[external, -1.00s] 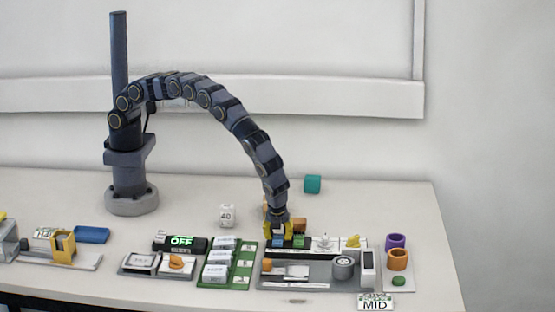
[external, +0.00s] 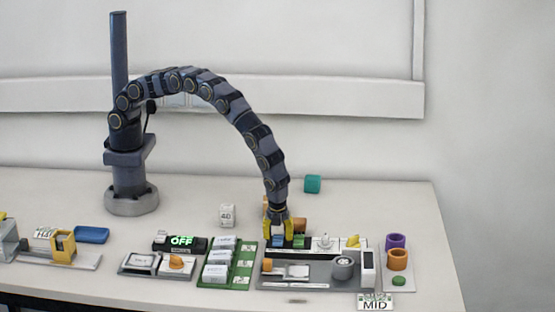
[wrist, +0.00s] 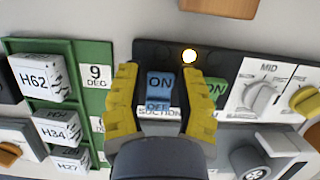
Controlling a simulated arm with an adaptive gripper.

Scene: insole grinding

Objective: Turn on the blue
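The blue rocker switch (wrist: 159,86) sits on a black panel and reads ON on its far half and OFF on its near half, above a label reading SUCTION. It shows small in the external view (external: 278,241). My gripper (wrist: 163,76) is open, with its yellow fingers on either side of the blue switch and a gap to each side. In the external view my gripper (external: 277,230) is low over the panel's left end. A lamp (wrist: 189,57) beyond the switch glows yellowish white.
A green switch (wrist: 214,92) is close by my right finger. A white MID dial (wrist: 261,97) and yellow knob (wrist: 306,101) lie further right. A green rack (wrist: 80,60) with labelled white blocks stands left. A display (external: 181,241) reads OFF.

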